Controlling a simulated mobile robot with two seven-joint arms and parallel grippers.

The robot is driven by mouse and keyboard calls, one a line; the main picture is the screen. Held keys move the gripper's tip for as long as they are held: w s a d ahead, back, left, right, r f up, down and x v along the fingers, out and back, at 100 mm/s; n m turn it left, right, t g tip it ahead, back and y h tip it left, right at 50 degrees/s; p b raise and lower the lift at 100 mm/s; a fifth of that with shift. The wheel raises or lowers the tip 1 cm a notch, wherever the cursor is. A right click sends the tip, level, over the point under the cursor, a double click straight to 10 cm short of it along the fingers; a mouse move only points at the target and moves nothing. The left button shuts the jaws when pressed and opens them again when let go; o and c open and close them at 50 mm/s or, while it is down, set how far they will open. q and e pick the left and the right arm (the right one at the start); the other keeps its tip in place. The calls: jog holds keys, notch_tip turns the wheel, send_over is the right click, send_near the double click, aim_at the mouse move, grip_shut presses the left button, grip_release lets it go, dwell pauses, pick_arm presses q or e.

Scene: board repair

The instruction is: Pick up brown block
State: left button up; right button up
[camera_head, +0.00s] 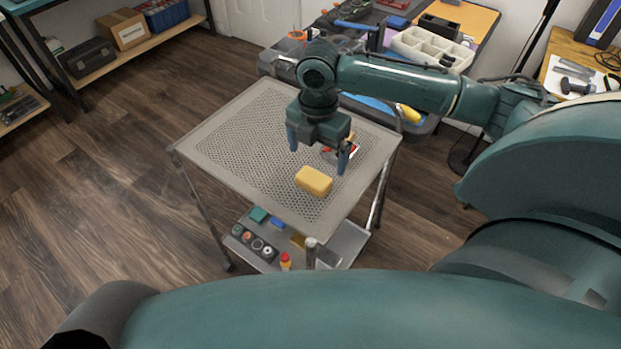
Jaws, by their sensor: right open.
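A yellow block (313,181) with rounded edges lies on the perforated top of a grey metal cart (215,153). No clearly brown block shows on the cart top. My right gripper (318,153) is open above the cart top, fingers pointing down, just behind the yellow block and apart from it. A small red and white object (329,153) shows partly between the fingers; the gripper hides some of it. A small brownish-yellow piece (298,241) lies on the cart's lower shelf, partly hidden. My left gripper is not in view.
The lower shelf also holds a green block (259,214), a blue block (278,222), a dark holder with round items (253,243) and a red-and-yellow item (286,261). A workbench with a white divided tray (432,47) stands behind. The cart top's left side is clear.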

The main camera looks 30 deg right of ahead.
jog(key=f, duration=0.8)
jog(key=shift+w+a+f+b, duration=0.2)
jog(key=shift+a+f+b, duration=0.05)
jog(key=shift+b, duration=0.1)
jog(key=shift+c, duration=0.4)
jog(key=c, duration=1)
notch_tip(320, 180, up, 10)
jog(key=shift+r+p, duration=0.1)
jog(key=shift+p, duration=0.45)
jog(key=o, duration=0.5)
jog(key=c, duration=0.4)
